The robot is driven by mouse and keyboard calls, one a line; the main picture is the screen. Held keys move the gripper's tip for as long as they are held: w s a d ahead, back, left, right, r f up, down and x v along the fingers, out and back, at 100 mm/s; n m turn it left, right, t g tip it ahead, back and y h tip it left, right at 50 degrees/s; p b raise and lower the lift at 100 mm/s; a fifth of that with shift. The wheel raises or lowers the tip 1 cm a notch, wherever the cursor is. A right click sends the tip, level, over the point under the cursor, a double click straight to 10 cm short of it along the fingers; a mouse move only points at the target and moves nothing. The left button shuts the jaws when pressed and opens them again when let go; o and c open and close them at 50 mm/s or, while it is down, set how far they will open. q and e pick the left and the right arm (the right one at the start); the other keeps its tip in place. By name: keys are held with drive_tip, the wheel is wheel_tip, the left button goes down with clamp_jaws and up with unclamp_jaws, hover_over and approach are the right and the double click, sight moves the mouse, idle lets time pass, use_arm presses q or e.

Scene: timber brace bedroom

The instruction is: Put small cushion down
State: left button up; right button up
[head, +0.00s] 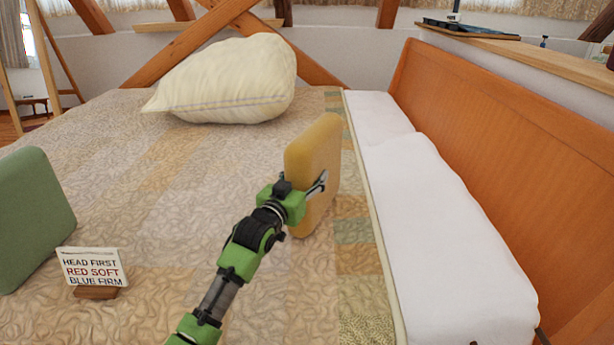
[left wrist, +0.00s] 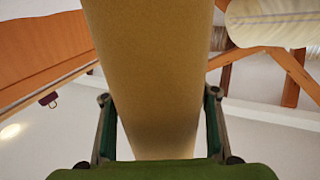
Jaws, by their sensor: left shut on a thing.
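A small yellow cushion (head: 318,150) stands upright on its edge over the right part of the quilted bed (head: 170,215). My left gripper (head: 304,188) is shut on it, with one metal finger showing against its side. In the left wrist view the cushion (left wrist: 150,80) fills the middle between the two fingers of the gripper (left wrist: 160,125). I cannot tell whether its lower edge touches the quilt. My right gripper is not in view.
A large cream pillow (head: 230,80) lies at the back of the bed. A green cushion (head: 35,215) stands at the left, beside a lettered card (head: 91,266) on a wooden base. White bedding (head: 440,220) runs along the wooden headboard (head: 510,150). The quilt's middle is clear.

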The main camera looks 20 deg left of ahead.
use_arm(q)
drive_tip(key=o, duration=1.5)
drive_tip(key=s, duration=0.4)
drive_tip(key=s+a+p, duration=0.1)
drive_tip(key=s, duration=0.3)
drive_tip(key=s+p, duration=0.1)
drive_tip(key=s, duration=0.3)
drive_tip(key=shift+a, duration=0.15)
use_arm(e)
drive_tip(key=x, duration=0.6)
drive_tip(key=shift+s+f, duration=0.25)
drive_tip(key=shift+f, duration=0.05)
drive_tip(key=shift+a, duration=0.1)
